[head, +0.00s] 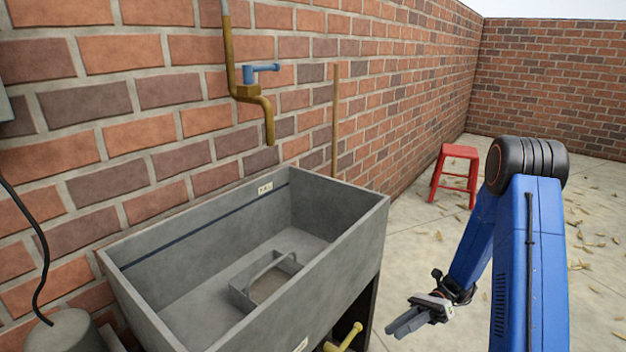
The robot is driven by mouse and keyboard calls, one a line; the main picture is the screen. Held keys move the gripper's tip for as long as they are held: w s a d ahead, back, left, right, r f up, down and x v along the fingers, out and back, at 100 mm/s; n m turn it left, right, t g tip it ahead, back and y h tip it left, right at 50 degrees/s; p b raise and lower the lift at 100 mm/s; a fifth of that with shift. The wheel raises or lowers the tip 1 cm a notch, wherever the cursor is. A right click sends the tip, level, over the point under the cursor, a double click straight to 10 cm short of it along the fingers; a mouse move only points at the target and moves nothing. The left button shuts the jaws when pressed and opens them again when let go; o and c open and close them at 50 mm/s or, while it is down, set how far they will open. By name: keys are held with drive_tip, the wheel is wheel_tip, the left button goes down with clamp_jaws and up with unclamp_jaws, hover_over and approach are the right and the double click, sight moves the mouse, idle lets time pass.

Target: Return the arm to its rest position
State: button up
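My blue arm rises at the right and bends at a dark joint, with its forearm reaching down and to the left. My gripper (394,331) is at the end of it, low in the head view, to the right of the grey sink (345,245) and apart from its rim in the picture. Its grey fingers point left and look close together. I cannot tell whether there is a gap between them. Nothing shows held in them.
A grey caddy with a handle (250,292) sits inside the sink. A brass tap (252,95) with a blue lever hangs from the brick wall above it. A yellow tap (344,340) sticks out under the sink. A red stool (459,153) stands behind on leaf-strewn open floor.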

drive_tip(key=s+d+r+n+t+h, duration=0.2)
drive_tip(key=s+r+n+t+h, duration=0.4)
drive_tip(key=s+r+n, duration=0.3)
drive_tip(key=s+d+r+n+t+h, duration=0.3)
drive_tip(key=s+r+n+t+h, duration=0.4)
drive_tip(key=r, duration=0.7)
drive_tip(key=shift+s+d+n+h, duration=0.25)
drive_tip(key=shift+s+n+h, duration=0.65)
drive_tip(key=shift+s+n, duration=0.4)
drive_tip(key=shift+s, duration=0.1)
